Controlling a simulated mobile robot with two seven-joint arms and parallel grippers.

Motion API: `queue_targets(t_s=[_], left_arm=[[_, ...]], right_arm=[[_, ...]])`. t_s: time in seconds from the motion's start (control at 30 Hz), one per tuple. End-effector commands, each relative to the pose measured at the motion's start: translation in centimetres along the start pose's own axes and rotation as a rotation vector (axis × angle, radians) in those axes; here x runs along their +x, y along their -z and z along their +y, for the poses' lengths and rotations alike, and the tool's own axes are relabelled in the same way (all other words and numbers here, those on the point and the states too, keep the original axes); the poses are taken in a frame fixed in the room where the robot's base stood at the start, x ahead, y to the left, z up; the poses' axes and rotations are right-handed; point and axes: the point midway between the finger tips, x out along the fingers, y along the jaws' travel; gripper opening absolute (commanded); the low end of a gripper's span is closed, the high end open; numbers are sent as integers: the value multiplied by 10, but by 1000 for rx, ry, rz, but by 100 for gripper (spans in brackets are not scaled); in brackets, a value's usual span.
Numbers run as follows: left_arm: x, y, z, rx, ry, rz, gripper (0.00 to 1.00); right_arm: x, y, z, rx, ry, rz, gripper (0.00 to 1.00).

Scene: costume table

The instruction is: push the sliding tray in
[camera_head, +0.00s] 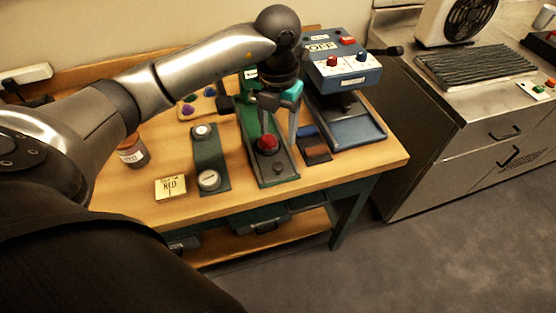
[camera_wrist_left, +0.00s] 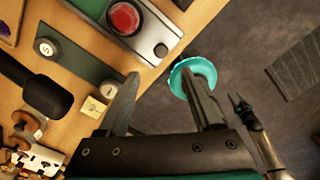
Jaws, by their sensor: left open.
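A long green tray-like unit (camera_head: 277,173) with a red dome (camera_head: 267,143) lies on the wooden table; its near end is close to the front edge. A blue machine marked OFF (camera_head: 345,75) stands to its right over a flat blue-grey base (camera_head: 355,132). I cannot tell which of these is the sliding tray. My left gripper (camera_head: 280,128) is open and empty, above the green unit by the red dome.
A narrow green strip with round dials (camera_head: 209,180), a yellow RED card (camera_head: 171,188) and a brown jar (camera_head: 133,152) lie to the left. A small dark and brown block (camera_head: 316,154) sits right of the green unit. A steel counter (camera_head: 470,125) stands right, with open floor in front.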

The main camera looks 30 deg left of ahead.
Motion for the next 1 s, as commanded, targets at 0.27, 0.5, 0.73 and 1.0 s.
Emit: queue_targets(t_s=[0.27,0.5,0.73,1.0], left_arm=[[63,2,-1,1,2,6,67],[101,1,-2,3,3,3,67],[113,0,-1,3,3,0,67],[113,0,-1,3,3,0,62]], right_arm=[[2,0,0,0,0,0,50],[4,0,0,0,0,0,50],[5,-1,0,0,0,0,50],[4,-1,0,0,-1,0,50]])
